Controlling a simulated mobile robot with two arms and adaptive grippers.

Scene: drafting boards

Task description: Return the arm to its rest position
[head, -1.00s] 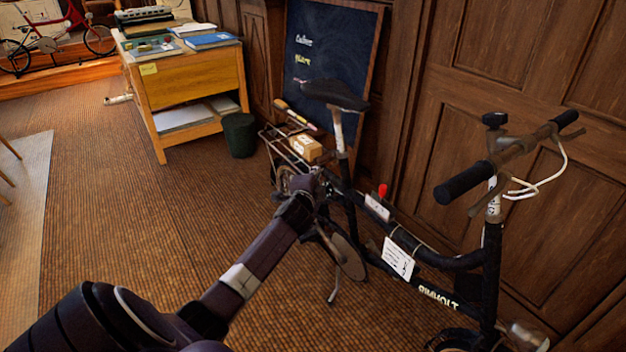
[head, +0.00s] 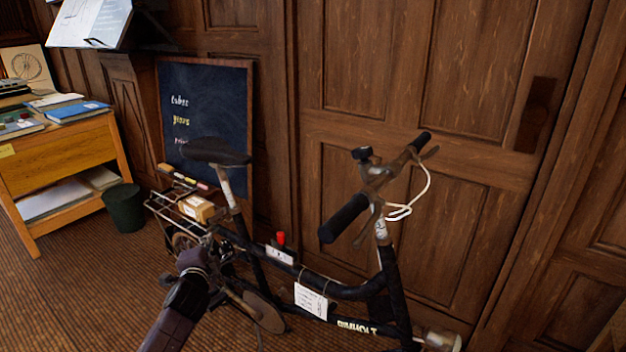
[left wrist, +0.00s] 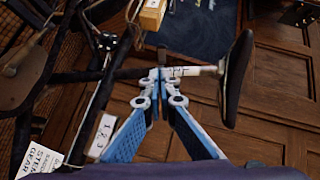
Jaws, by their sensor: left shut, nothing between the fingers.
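My left arm comes in from the lower left of the head view, and its gripper end (head: 192,258) is in front of the rear part of a black bicycle (head: 345,290). In the left wrist view the blue fingers of my left gripper (left wrist: 160,75) are shut at the tips with nothing between them. The seat post and the dark saddle (left wrist: 236,80) show just beyond them; whether the tips touch the bicycle I cannot tell. My right gripper is in neither view.
The bicycle leans near wooden panelling (head: 450,80). A chalkboard (head: 205,95) stands behind it. A small box (head: 197,209) sits on its rear rack. A wooden desk (head: 65,165) and a dark bin (head: 124,208) are at the left. Carpet (head: 85,290) is clear at lower left.

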